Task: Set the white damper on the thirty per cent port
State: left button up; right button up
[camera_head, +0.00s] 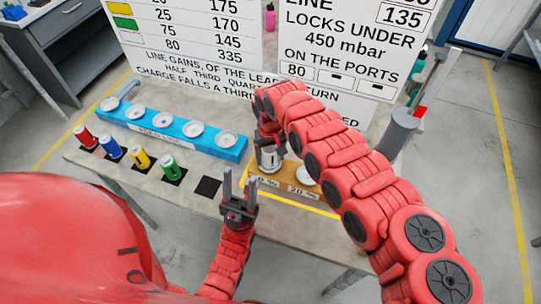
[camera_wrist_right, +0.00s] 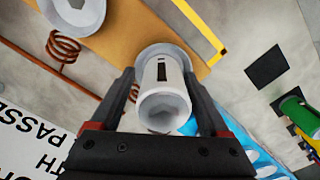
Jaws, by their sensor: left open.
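The white damper (camera_wrist_right: 163,92) is a white cylinder with a dark slot in its side. It stands in or on a pale round port cup of the brown block (camera_wrist_right: 122,38); how fully it is seated I cannot tell. In the head view the white damper (camera_head: 268,158) is at the block's left port, whose label is partly hidden. The other port is marked 20 %. My right gripper (camera_wrist_right: 160,75) has a finger on each side of the damper; whether they touch it is unclear. My left gripper (camera_head: 238,180) is open and empty, above the table's front edge.
A blue block (camera_head: 172,131) with several pale ports lies at the left. Red, blue, yellow and green (camera_head: 172,168) dampers stand along its front. A black pad (camera_head: 208,187) is bare. Large white sign boards (camera_head: 195,40) stand behind. A copper coil (camera_wrist_right: 62,48) lies near the brown block.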

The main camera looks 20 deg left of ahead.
jog(key=shift+s+a+f, duration=0.1)
jog(key=shift+s+a, duration=0.1)
jog(key=shift+s, duration=0.05)
jog(key=shift+r+p, duration=0.4)
jog(key=shift+r, duration=0.05)
jog(key=r+b, duration=0.3)
jog(key=r, duration=0.8)
jog(key=shift+w, duration=0.2)
jog(key=shift+r, duration=0.7)
jog(key=shift+s, duration=0.1)
